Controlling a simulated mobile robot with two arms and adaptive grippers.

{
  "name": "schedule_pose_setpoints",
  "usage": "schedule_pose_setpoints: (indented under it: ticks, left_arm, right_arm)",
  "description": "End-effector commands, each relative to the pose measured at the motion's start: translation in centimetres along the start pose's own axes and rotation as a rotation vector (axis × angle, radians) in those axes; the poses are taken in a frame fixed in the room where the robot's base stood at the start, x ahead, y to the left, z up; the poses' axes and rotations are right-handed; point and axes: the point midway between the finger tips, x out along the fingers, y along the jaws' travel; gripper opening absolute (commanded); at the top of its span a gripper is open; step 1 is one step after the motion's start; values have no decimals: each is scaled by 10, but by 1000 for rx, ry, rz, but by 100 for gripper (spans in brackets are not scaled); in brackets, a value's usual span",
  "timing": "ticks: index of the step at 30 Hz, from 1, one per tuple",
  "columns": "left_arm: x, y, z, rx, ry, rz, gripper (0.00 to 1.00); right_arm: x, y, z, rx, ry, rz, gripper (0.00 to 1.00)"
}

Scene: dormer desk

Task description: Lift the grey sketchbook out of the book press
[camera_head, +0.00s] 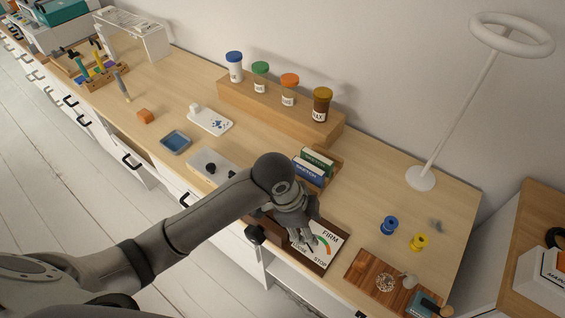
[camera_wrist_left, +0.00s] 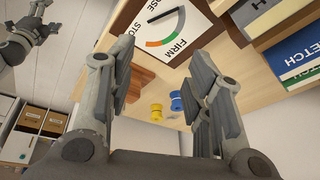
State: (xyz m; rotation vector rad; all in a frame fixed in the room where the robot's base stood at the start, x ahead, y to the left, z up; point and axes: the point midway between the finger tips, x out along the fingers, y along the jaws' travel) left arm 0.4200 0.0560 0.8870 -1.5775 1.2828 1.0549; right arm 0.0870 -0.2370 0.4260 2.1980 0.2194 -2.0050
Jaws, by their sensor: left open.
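My left gripper (camera_head: 312,238) is open and empty above the dial plate (camera_head: 318,246), which is marked FIRM, LOOSE and STOP. In the left wrist view its two fingers (camera_wrist_left: 165,105) are wide apart with nothing between them. A greyish book (camera_wrist_left: 272,14) with a cut-off label stands at the top right of that view, beside a blue sketchbook (camera_wrist_left: 300,58); it is probably the grey sketchbook. In the head view the blue (camera_head: 308,173) and green (camera_head: 318,158) sketchbooks show, while my arm hides the space in front of them. My right gripper (camera_wrist_left: 42,22) shows only in the wrist view, fingers apart.
Blue (camera_head: 389,225) and yellow (camera_head: 419,241) spools stand right of the dial. A wooden board (camera_head: 372,270) lies at the front right. A jar rack (camera_head: 275,112) stands behind the books, and a ring lamp (camera_head: 421,178) stands at the back right.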

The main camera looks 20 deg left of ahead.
Motion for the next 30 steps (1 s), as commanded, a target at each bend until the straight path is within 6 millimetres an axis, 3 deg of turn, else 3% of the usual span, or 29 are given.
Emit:
schedule_pose_setpoints:
  ticks: [6,12,18,23,30]
  left_arm:
    - [-24,-50,12,265,-129,60,46]
    - [-58,-91,34,410,-233,123,46]
    - [-82,-113,48,463,-281,160,46]
    - [-82,-115,52,470,-287,168,46]
    - [-48,-111,63,469,-286,170,46]
  right_arm:
    - [0,0,0,0,-1,0,74]
    - [0,-1,0,1,-1,-1,74]
    - [0,-2,0,2,0,-3,74]
    - [-1,-4,0,2,0,-5,74]
    - [-6,-4,-1,2,0,-5,74]
